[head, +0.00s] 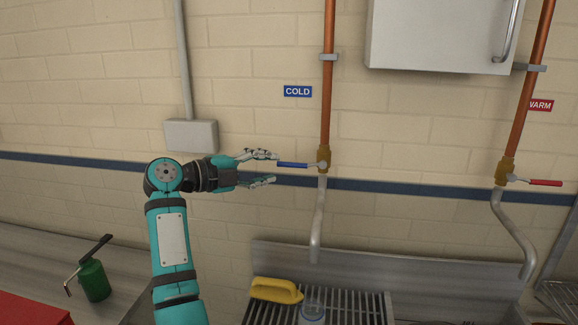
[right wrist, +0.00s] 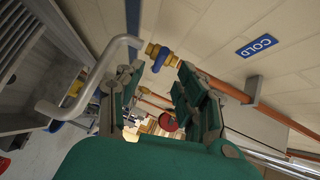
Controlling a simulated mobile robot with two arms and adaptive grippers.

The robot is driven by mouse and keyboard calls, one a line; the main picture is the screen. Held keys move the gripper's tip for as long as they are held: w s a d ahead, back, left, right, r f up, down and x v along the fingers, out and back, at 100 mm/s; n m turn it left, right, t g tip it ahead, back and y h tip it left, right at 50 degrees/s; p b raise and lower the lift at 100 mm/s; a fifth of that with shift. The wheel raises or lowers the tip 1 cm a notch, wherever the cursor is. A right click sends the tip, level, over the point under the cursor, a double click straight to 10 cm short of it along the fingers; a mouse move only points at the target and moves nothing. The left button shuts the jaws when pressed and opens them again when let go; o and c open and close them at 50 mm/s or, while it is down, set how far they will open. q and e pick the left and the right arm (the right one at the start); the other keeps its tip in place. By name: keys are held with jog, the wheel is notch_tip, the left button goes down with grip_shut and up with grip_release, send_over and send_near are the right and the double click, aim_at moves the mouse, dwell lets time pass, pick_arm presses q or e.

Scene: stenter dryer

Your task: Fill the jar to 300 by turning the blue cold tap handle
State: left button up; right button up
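The blue cold tap handle (head: 293,165) points left from the brass valve (head: 324,157) on the copper pipe under the COLD sign (head: 298,91). My right gripper (head: 276,168) is open, its fingers above and below the handle's free end; I cannot tell whether they touch it. In the right wrist view the blue handle (right wrist: 160,58) shows end-on ahead of the open fingers (right wrist: 148,78). The clear jar (head: 312,313) stands on the slatted grate below the cold spout (head: 318,222), cut by the picture's lower edge. Its level is not readable. My left gripper is not in view.
The red warm tap handle (head: 545,182) is at the right. A wall cabinet (head: 440,35) hangs above. A green can (head: 94,279) stands on the left counter. The wall around the cold handle is clear.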

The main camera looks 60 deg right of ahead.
aim_at(286, 166)
jog(key=shift+x, duration=3.3)
jog(key=shift+c, duration=0.4)
grip_shut()
jog(key=shift+f, duration=0.2)
